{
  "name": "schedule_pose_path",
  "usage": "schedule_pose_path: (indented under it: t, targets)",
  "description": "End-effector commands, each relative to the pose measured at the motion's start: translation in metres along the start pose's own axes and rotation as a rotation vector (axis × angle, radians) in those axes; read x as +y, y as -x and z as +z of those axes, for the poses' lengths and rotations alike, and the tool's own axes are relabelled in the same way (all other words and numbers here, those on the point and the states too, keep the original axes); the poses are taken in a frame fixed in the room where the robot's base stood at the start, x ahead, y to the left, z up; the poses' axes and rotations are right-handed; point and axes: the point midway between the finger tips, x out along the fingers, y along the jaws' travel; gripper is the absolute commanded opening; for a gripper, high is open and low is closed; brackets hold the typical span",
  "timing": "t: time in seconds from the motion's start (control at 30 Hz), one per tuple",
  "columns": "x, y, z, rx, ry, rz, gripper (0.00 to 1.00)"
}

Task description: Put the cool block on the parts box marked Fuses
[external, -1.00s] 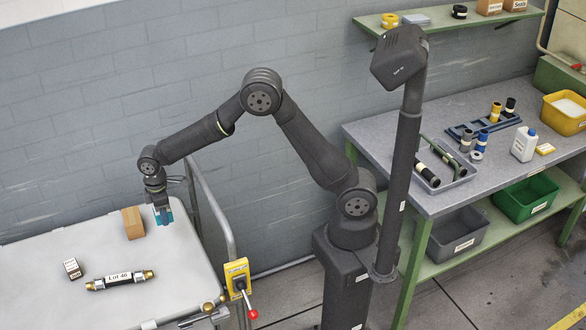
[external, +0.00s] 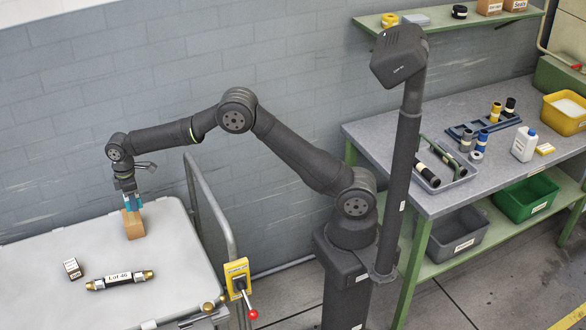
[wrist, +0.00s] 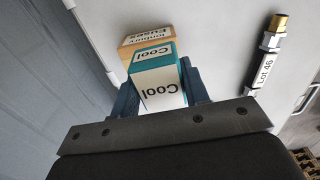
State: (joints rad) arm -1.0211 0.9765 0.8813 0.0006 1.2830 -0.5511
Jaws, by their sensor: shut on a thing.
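The teal cool block (wrist: 157,82) has white labels reading "Cool" in the wrist view. My gripper (external: 131,196) is shut on it, with a finger on either side. In the external view the block (external: 133,204) is directly over the tan parts box (external: 134,227), at its top end. I cannot tell whether the two touch. In the wrist view the box (wrist: 128,50) shows just beyond the block, its label upside down, partly hidden and hard to read. The box stands upright on the pale table.
A grey workbench (external: 400,125) with trays stands at the right.

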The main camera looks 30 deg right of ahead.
Motion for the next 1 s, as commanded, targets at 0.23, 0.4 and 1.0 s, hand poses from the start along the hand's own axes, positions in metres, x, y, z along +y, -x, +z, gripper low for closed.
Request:
schedule_pose_path:
  t: [0.23, 0.4, 1.0]
  targets:
    - [-0.009, -0.013, -0.018, 0.0, -0.001, 0.0, 0.18]
    - [-0.01, -0.034, -0.018, -0.002, -0.001, -0.001, 0.18]
    - [-0.009, -0.055, -0.017, 0.0, 0.0, 0.001, 0.57]
